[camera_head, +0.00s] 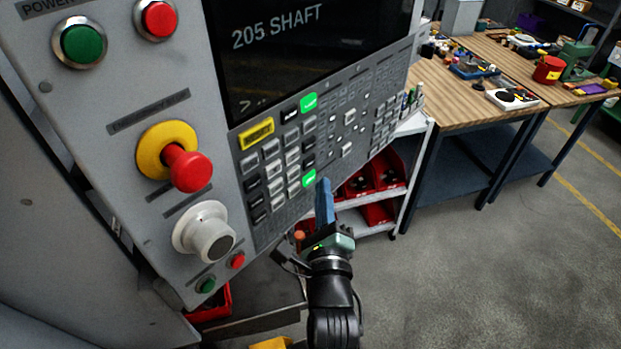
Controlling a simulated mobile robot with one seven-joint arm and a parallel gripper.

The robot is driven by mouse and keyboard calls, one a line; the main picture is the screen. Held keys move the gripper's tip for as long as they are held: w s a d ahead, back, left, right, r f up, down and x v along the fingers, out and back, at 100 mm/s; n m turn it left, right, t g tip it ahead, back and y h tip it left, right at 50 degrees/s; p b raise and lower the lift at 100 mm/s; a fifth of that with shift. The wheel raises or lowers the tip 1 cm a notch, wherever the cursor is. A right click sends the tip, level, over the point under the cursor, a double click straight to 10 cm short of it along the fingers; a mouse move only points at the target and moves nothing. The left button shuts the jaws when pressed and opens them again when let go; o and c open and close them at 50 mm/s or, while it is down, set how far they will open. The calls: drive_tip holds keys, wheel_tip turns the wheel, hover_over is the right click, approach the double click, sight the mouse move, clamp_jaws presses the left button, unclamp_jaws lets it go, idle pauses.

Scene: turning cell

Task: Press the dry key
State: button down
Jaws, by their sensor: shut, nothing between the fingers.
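The control panel's keypad (272,170) has rows of grey and black keys below the dark screen. One key is lit green (308,103) near the top, and another lit green key (308,179) sits lower down. The key labels are too small to read, so I cannot tell which one is the dry key. My gripper (324,188) is shut and empty, its blue fingers pointing up. Its tips appear just right of the lower green key; I cannot tell whether they touch the panel.
A yellow-collared red emergency stop (188,168) and a grey knob (207,232) protrude left of the keypad. The screen (300,50) reads "205 SHAFT". Shelves with red bins (385,170) stand behind my gripper. Wooden workbenches (470,95) are at the right, with open floor in front.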

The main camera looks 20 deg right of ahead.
drive_tip(key=shift+f, duration=0.1)
drive_tip(key=s+d+b, duration=0.1)
drive_tip(key=s+b, duration=0.2)
drive_tip(key=s+d+b, duration=0.1)
drive_tip(key=shift+s+d+b, duration=0.15)
drive_tip(key=shift+d+b, duration=0.2)
drive_tip(key=shift+b, duration=0.05)
idle(0.6)
